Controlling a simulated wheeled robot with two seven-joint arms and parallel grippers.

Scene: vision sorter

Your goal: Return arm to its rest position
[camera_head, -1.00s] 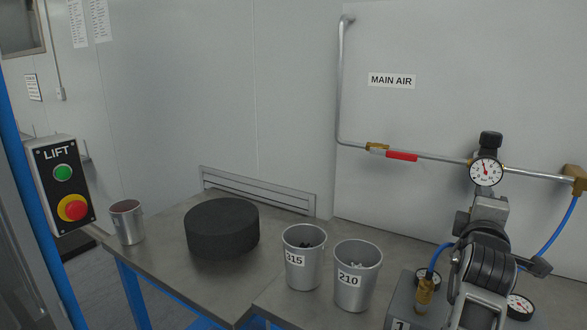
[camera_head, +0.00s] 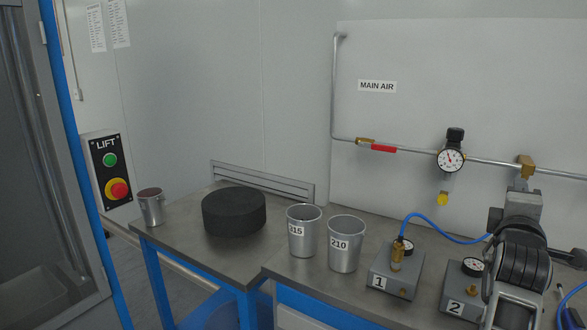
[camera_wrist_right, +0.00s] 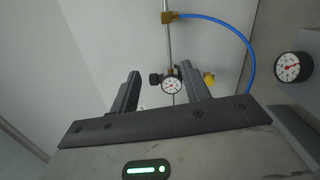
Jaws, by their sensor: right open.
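My right arm (camera_head: 520,265) comes in at the lower right of the head view, raised in front of the bench and the wall panel. Its fingertips are hard to make out there. In the right wrist view my right gripper (camera_wrist_right: 159,72) is open, its two dark fingers apart with nothing between them. Beyond the fingers are the wall pipe and the pressure gauge (camera_wrist_right: 172,86), well away from them. My left gripper is not in view.
On the bench stand cups labelled 315 (camera_head: 303,238) and 210 (camera_head: 345,250), a black round block (camera_head: 234,212) and a small can (camera_head: 151,208). Box 1 (camera_head: 397,277), with a blue hose, and box 2 (camera_head: 459,299) sit near my right arm. A LIFT panel (camera_head: 107,172) is at left.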

